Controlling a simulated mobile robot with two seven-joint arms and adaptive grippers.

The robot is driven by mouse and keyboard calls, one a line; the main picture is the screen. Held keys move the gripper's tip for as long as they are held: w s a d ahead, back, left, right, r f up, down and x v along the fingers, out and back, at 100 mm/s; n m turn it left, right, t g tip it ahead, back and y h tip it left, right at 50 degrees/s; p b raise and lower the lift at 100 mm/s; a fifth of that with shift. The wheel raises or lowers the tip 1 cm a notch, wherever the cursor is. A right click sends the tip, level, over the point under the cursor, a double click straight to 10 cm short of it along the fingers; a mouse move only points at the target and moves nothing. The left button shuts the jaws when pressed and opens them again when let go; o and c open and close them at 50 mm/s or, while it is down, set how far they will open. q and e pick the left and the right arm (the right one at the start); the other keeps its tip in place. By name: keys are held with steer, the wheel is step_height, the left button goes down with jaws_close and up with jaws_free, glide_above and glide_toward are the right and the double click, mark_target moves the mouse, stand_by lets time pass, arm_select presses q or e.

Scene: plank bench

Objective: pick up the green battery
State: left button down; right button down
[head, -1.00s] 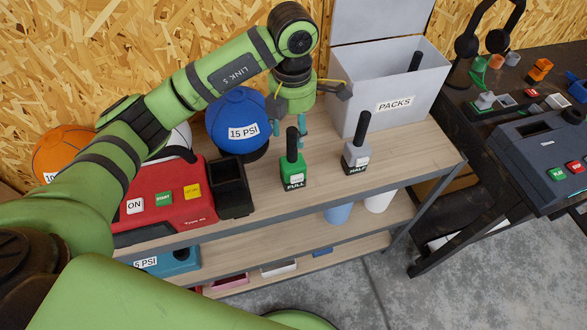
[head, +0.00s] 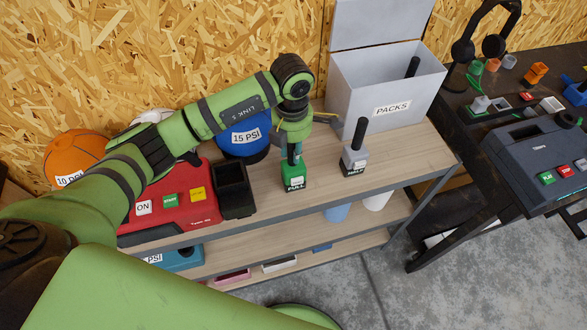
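The green battery (head: 293,178), labelled FULL and with a dark upright handle, stands on the plank bench top (head: 325,165). My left gripper (head: 291,155) is low over it, with its fingers at the battery's handle. The gripper and arm hide part of the handle, and I cannot tell whether the fingers are closed on it. My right gripper is not in view.
A grey battery (head: 355,158) labelled HALF stands to the right. A white PACKS box (head: 388,105) is behind it. A red charger (head: 177,205) with a black slot (head: 234,190) and a blue ball (head: 243,140) are to the left.

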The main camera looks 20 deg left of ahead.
arm_select(q)
steer(key=shift+r, duration=0.1)
steer(key=r+b, duration=0.2)
steer(key=r, duration=0.3)
steer(key=r+b, duration=0.2)
steer(key=r, duration=0.2)
steer(key=shift+a+r, duration=0.2)
steer(key=shift+r, duration=0.2)
steer(key=s+a+r+p, duration=0.2)
steer(key=s+a+r, duration=0.7)
steer(key=a, duration=0.3)
steer(key=shift+a, duration=0.25)
